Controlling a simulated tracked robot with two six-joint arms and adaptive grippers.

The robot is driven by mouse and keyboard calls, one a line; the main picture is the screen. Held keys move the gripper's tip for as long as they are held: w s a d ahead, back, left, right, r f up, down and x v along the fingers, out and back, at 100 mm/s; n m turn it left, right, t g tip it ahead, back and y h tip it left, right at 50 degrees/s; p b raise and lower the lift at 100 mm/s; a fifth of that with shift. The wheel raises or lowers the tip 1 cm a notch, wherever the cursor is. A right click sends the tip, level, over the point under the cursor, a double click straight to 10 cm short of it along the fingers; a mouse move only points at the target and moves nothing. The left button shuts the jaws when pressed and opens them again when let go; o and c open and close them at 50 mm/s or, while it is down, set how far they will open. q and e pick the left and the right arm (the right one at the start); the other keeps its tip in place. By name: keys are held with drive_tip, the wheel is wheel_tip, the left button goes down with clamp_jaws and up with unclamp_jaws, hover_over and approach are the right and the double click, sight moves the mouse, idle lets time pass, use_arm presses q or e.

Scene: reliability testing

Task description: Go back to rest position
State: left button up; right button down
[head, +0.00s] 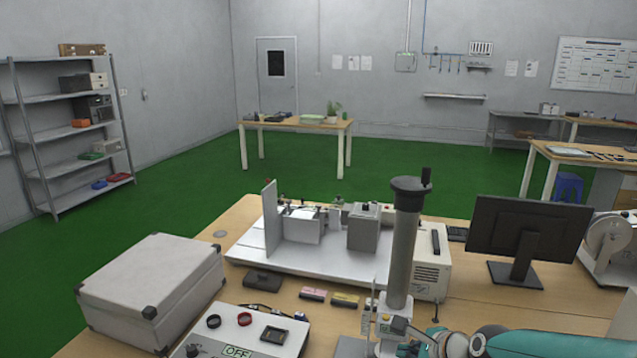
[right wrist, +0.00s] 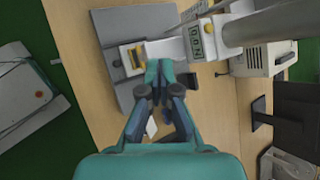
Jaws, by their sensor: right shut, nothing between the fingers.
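My right gripper (right wrist: 164,70) is shut and empty in the right wrist view, its teal and dark fingers together. Its tips appear close to the front of a grey test stand (right wrist: 122,70) with a digital display (right wrist: 197,40); I cannot tell whether they touch it. In the head view, my teal right arm comes in from the lower right and the gripper (head: 412,347) is partly cut off at the bottom edge, by the foot of the stand's tall column (head: 402,250). My left gripper is not in view.
The wooden bench holds a grey case (head: 155,285), a control box (head: 240,335) marked OFF, a white fixture plate (head: 300,262), a monitor (head: 527,240) and a reel machine (head: 608,250). The stand's column rises beside my right gripper. Green floor lies open beyond the bench.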

drive_tip(key=s+a+f+n+g, duration=0.1)
drive_tip(key=s+f+g, duration=0.3)
drive_tip(key=f, duration=0.7)
drive_tip(key=s+a+f+n+g, duration=0.1)
drive_tip(key=s+f, duration=0.5)
drive_tip(key=f, duration=0.4)
drive_tip(key=s+a+f+n+g, duration=0.2)
drive_tip(key=s+f+n, duration=0.8)
drive_tip(key=s+n, duration=0.5)
drive_tip(key=a+n, duration=0.1)
drive_tip(key=n, duration=0.1)
drive_tip(key=shift+s+n, duration=0.15)
drive_tip(key=shift+n, duration=0.25)
